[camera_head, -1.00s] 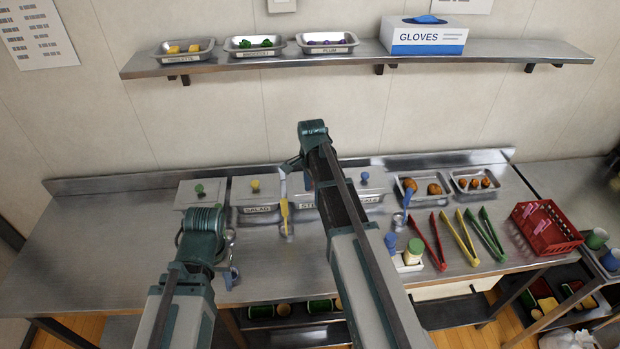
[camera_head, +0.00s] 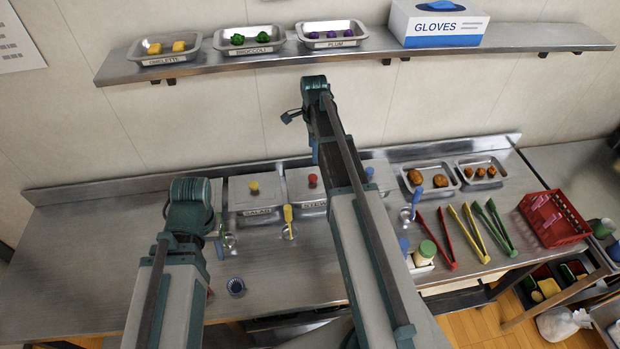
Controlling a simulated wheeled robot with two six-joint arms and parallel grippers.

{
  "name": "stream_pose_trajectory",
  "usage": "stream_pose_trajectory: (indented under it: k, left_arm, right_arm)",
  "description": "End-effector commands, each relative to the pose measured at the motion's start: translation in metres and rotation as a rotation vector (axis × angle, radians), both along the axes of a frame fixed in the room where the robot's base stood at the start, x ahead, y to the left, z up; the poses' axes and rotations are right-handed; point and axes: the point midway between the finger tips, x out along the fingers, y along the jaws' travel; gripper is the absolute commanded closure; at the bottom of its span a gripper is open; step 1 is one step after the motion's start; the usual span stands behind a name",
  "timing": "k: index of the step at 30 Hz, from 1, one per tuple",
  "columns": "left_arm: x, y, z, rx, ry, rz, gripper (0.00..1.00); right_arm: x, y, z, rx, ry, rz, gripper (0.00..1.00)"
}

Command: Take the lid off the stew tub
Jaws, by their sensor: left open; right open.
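The stew tub (camera_head: 313,204) stands near the back of the counter, right of the salad tub. Its grey lid (camera_head: 299,178) with a red knob (camera_head: 313,181) sits on it. My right arm hides part of the tub's right side. My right gripper (camera_head: 289,117) is open and raised above and behind the tub, apart from the lid; its fingers show only small. My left gripper (camera_head: 222,243) is open, low over the counter to the left of the tub, mostly hidden by my own wrist.
The salad tub (camera_head: 256,207) with a yellow knob (camera_head: 253,187) stands left of the stew tub. A yellow-handled utensil (camera_head: 288,216) lies in front between them. A blue-knobbed tub (camera_head: 369,173) is at the right, partly behind my arm. The wall shelf (camera_head: 210,62) hangs above. The left counter is clear.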

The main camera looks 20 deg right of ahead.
Motion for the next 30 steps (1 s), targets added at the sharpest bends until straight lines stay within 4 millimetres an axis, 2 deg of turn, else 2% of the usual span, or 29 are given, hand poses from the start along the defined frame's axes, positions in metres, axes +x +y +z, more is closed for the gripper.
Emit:
stream_pose_trajectory:
  k: [8,22,25,30]
  left_arm:
    - [0.0,0.0,-0.015,0.0,0.0,-0.003,0.5]
    - [0.0,0.0,-0.081,0.002,0.0,-0.007,0.5]
    - [0.0,0.0,-0.087,0.002,0.0,-0.007,0.5]
    - [0.0,0.0,-0.086,0.002,0.0,-0.007,0.5]
  right_arm:
    - [0.0,0.0,-0.015,0.0,0.0,0.001,0.23]
    - [0.001,0.0,-0.081,0.0,0.0,0.001,0.23]
    - [0.001,0.0,-0.087,0.0,0.0,0.001,0.23]
    - [0.001,0.0,-0.087,0.0,0.0,0.001,0.23]
